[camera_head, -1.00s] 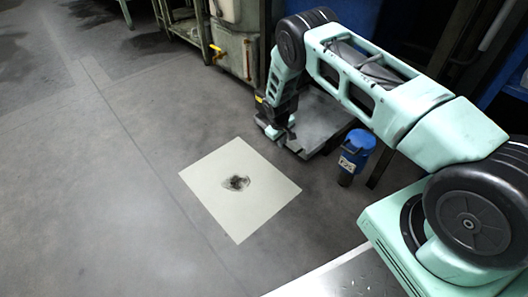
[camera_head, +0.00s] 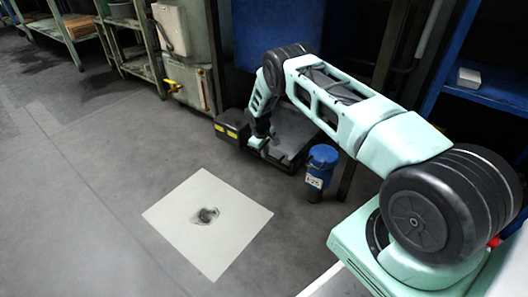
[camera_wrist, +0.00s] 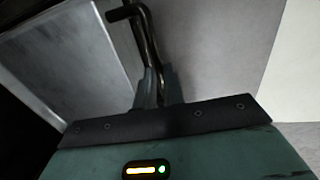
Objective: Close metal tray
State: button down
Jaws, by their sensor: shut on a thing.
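The metal tray (camera_head: 291,128) is a dark grey, shallow tray low by the floor, in front of the machine's base in the head view. It also shows as a grey panel with a pale rim in the wrist view (camera_wrist: 75,55). A thin black bent handle (camera_wrist: 136,14) runs down from the top of the wrist view to my fingertips. My gripper (camera_wrist: 155,88) is shut on this handle. In the head view my gripper (camera_head: 261,143) is at the tray's left front side, partly hidden by my arm. Part of the tray is hidden behind my arm.
A blue canister (camera_head: 320,166) stands close to the right of the tray. A pale square sheet (camera_head: 180,222) with a dark stain lies on the floor in front. Green workbenches (camera_head: 130,45) and a machine (camera_head: 190,60) stand behind. The floor at left is clear.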

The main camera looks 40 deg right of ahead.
jog(key=c, duration=1.5)
grip_release()
jog(key=shift+d, duration=0.3)
jog(key=shift+r, duration=0.1)
jog(key=a+r+p, duration=0.1)
jog(key=r+p, duration=0.2)
jog(key=r, duration=0.2)
jog(key=a+r+p, duration=0.1)
jog(key=r+p, duration=0.2)
jog(key=r, duration=0.3)
jog(key=s+a+r+p, duration=0.1)
jog(key=r+p, duration=0.2)
jog(key=r, duration=0.3)
jog(key=shift+a, duration=0.15)
